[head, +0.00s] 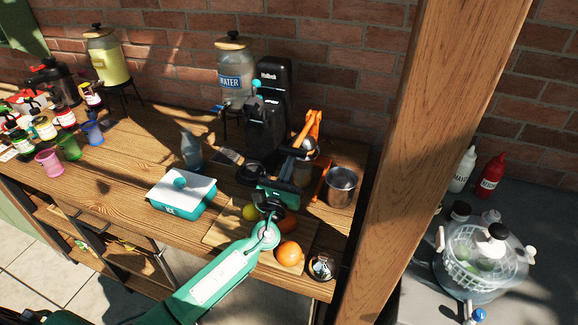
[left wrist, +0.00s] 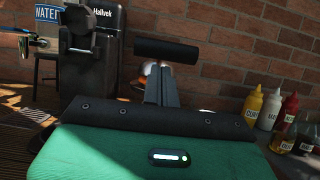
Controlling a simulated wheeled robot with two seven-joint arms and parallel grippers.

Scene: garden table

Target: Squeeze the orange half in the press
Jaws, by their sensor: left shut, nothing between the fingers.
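The press, with an orange frame and raised orange lever (head: 313,125), stands near the back right of the wooden table in the head view. A black bar (head: 294,152), seemingly its handle grip, also shows in the left wrist view (left wrist: 166,51). My left gripper (head: 287,172) is shut and empty, close in front of the press at this bar; I cannot tell whether they touch. I cannot make out the orange half; the press cup is mostly hidden. A whole orange (head: 289,254) lies at the front. My right gripper is not in view.
A steel pot (head: 341,187) stands right of the press, and a black machine (head: 272,100) behind left. A teal ice box (head: 181,195) is left of my gripper. A cutting board (head: 222,232) lies under my forearm. A wooden post (head: 410,170) rises at right.

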